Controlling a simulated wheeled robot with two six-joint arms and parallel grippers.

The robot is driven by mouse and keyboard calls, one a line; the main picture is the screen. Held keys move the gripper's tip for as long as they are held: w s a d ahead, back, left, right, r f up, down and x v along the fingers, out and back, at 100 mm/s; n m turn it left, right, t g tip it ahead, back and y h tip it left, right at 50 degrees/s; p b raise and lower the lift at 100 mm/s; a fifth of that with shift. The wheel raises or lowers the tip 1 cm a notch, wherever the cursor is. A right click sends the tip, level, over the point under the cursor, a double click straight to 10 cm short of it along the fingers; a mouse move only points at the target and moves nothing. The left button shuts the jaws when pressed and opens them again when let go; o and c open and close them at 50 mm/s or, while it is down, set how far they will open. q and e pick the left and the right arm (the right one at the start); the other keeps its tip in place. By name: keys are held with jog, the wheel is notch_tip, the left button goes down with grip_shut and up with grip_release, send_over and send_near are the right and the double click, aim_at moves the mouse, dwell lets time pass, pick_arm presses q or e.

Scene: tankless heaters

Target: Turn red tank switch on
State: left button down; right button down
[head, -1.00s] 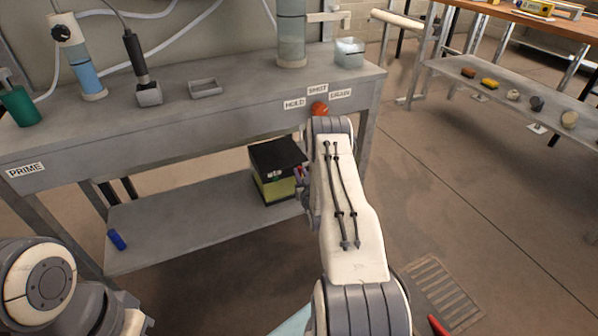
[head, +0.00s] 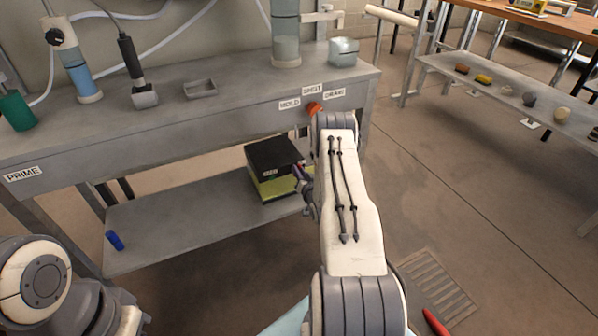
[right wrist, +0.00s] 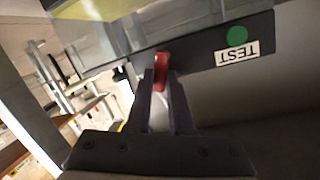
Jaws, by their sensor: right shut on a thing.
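A red switch (right wrist: 161,72) sticks out at the edge of a dark panel (right wrist: 205,58) in the right wrist view. The panel also bears a green button and a TEST label, seen upside down. My right gripper (right wrist: 160,80) has its two fingers shut on the red switch. In the head view my right gripper (head: 304,182) is at the right side of a box (head: 272,158) with a black upper part and yellow-green lower part, on the lower shelf. The switch is not clear there. My left arm shows at the lower left, but its gripper cannot be made out.
The box stands on the grey bench's lower shelf (head: 170,225), under the benchtop (head: 230,100). An orange-red knob (head: 314,109) sits on the bench front by its labels. A blue object (head: 115,240) lies at the shelf's left.

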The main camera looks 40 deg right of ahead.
jog(key=c, duration=0.8)
grip_release()
jog(key=p+v, duration=0.3)
jog(key=v, duration=0.7)
jog(key=shift+s, duration=0.25)
jog(key=shift+a, duration=0.1)
